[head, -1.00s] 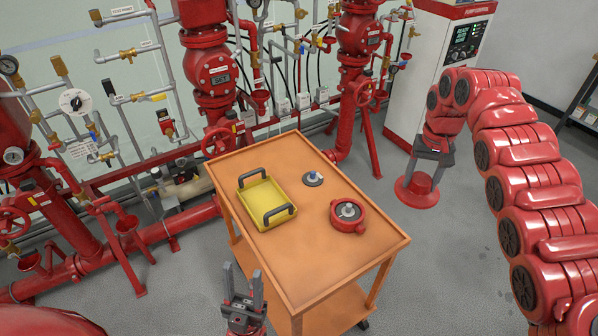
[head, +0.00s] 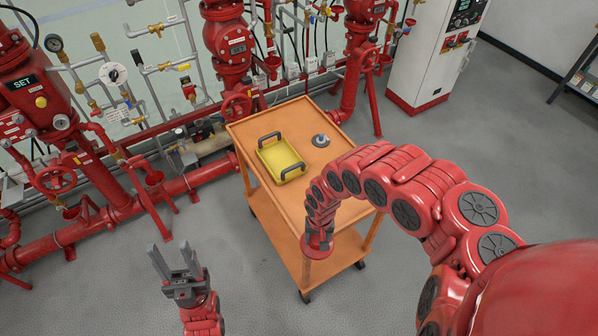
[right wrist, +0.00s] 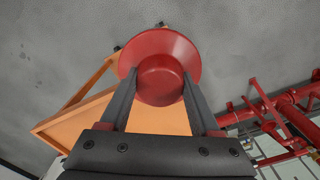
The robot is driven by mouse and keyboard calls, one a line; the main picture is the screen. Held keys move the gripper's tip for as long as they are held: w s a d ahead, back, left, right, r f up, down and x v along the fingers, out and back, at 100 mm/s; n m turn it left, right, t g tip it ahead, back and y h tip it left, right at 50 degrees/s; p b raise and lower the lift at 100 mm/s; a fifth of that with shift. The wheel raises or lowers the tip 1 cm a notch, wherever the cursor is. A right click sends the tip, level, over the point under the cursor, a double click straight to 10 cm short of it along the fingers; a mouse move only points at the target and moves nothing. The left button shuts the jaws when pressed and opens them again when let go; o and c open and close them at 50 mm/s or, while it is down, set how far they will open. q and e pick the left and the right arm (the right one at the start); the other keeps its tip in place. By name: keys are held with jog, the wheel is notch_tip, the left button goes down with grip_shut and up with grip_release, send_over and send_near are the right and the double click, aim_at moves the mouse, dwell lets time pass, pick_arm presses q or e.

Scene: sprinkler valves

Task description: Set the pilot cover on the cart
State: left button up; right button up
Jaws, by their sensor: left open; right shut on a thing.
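The pilot cover, a red flanged cup (right wrist: 160,75), is gripped between the two dark fingers of my right gripper (right wrist: 158,92) in the right wrist view. In the head view the cover (head: 317,248) shows at the end of my right arm, in front of the near edge of the orange cart (head: 287,202). My right fingers are mostly hidden there. I cannot tell the cover's height against the cart top. My left gripper (head: 172,255) is open and empty, left of the cart above the floor.
On the cart top stand a yellow tray (head: 281,160) with dark handles and a small grey disc (head: 320,141). Red valve pipework (head: 120,190) lines the wall behind. A white cabinet (head: 425,60) stands at the back right.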

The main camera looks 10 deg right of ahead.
jog(key=shift+w+f, duration=0.1)
jog(key=shift+w, duration=0.3)
jog(key=w+d+b, duration=0.1)
jog(key=w+b, duration=0.1)
jog(key=w+f+b, duration=0.1)
jog(key=w, duration=0.2)
jog(key=w+d+b, duration=0.1)
jog(key=w+b, duration=0.1)
jog(key=shift+w+d+f+b, duration=0.3)
jog(key=shift+w+f+b, duration=0.05)
jog(key=shift+f, duration=0.05)
jog(key=w+b, duration=0.1)
jog(key=b, duration=0.1)
jog(key=w+d+b, duration=0.1)
jog(key=w+b, duration=0.3)
jog(key=shift+w+d+f+b, duration=0.25)
jog(key=shift+d+b, duration=0.1)
jog(key=shift+b, duration=0.05)
jog(key=shift+w+d+r+b, duration=0.1)
jog(key=shift+w+b, duration=0.1)
jog(key=shift+b, duration=0.2)
jog(key=shift+w+d+r+b, duration=0.1)
jog(key=shift+w+r+b, duration=0.15)
jog(key=shift+w+b, duration=0.05)
jog(key=shift+w+f+b, duration=0.1)
jog(key=shift+b, duration=0.3)
notch_tip(320, 180, down, 4)
jog(key=b, duration=0.3)
jog(key=shift+r, duration=0.45)
